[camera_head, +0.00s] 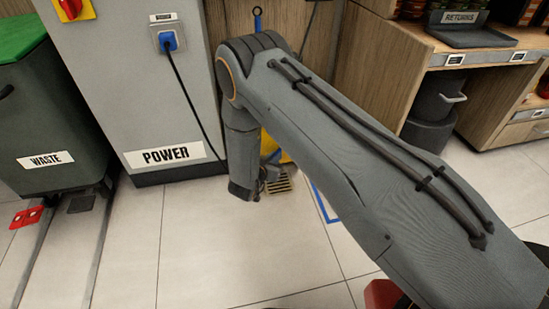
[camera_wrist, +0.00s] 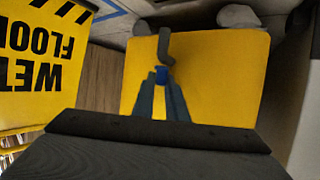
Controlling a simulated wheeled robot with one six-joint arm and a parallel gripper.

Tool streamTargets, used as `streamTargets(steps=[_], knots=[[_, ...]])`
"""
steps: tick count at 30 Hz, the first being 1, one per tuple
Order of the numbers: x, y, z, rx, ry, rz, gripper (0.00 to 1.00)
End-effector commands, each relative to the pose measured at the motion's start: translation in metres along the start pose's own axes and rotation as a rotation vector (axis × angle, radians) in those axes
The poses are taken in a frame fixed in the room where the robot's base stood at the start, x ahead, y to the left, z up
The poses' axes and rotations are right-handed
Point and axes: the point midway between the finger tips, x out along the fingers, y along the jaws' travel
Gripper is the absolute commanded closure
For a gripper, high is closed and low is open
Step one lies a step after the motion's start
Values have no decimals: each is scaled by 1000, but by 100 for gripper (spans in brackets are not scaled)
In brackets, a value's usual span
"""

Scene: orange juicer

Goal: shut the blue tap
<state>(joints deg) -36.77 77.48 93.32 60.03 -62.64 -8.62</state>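In the wrist view a small blue piece (camera_wrist: 161,76), which looks like the handle of the tap, shows between the tips of my gripper (camera_wrist: 161,85). A bent grey pipe (camera_wrist: 166,46) rises just beyond it, in front of a yellow surface. The two fingers stand close together on either side of the blue piece. I cannot tell whether they touch it. In the head view my gripper (camera_head: 266,178) is low beside the grey cabinet, mostly hidden by my arm. The tap cannot be made out there.
A yellow wet floor sign (camera_wrist: 38,60) stands close on the left in the wrist view. The grey POWER cabinet (camera_head: 130,90) with a plugged-in cable is left of my arm. A floor drain (camera_head: 281,184) lies near my gripper. The wooden counter (camera_head: 385,60) is at right. Tiled floor in front is clear.

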Motion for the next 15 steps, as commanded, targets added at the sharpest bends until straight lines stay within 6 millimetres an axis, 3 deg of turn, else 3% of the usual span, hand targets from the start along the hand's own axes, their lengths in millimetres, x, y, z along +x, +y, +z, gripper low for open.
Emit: streamTargets(steps=[15], knots=[[0, -5, 0, 45, 1, 100, 100]])
